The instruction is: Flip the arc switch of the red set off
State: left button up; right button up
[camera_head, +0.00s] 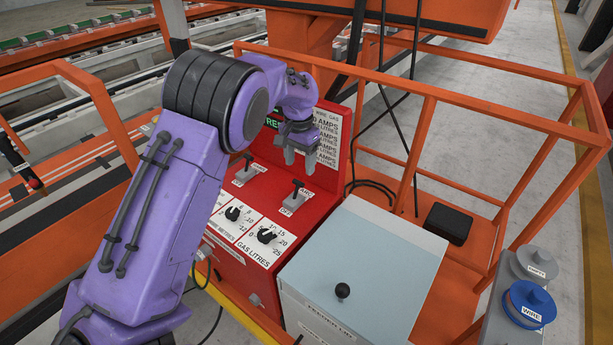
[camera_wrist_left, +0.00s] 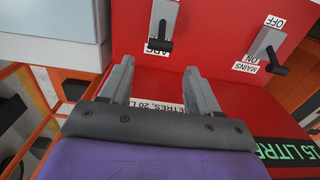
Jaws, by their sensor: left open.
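My right gripper is out of view.
Two black knobs (camera_head: 267,236) sit below the switches. A green display (camera_head: 272,122) is on the upright back panel. A pale blue feeder box (camera_head: 375,245) stands close on the right. Orange rails (camera_head: 490,100) fence the set, and a blue wire spool (camera_head: 528,303) is at far right.

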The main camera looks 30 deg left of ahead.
aim_at(298, 181)
pick_arm(q)
jog(key=s+f, duration=0.1)
jog(key=f+p, duration=0.1)
jog(key=f, duration=0.1)
jog(key=s+f, duration=0.1)
jog(key=shift+s+f, duration=0.2)
jog(key=shift+s, duration=0.15)
jog(key=w+f, duration=0.2)
jog(key=f, duration=0.1)
jog(key=shift+w+f+p, duration=0.15)
jog(key=shift+f+p, duration=0.05)
jog(key=shift+p, duration=0.2)
jog(key=shift+s+r, duration=0.15)
jog(key=shift+s, duration=0.1)
jog(key=shift+s+r, duration=0.15)
jog(key=shift+s, duration=0.1)
jog(key=c, duration=0.9)
jog(key=shift+c, duration=0.4)
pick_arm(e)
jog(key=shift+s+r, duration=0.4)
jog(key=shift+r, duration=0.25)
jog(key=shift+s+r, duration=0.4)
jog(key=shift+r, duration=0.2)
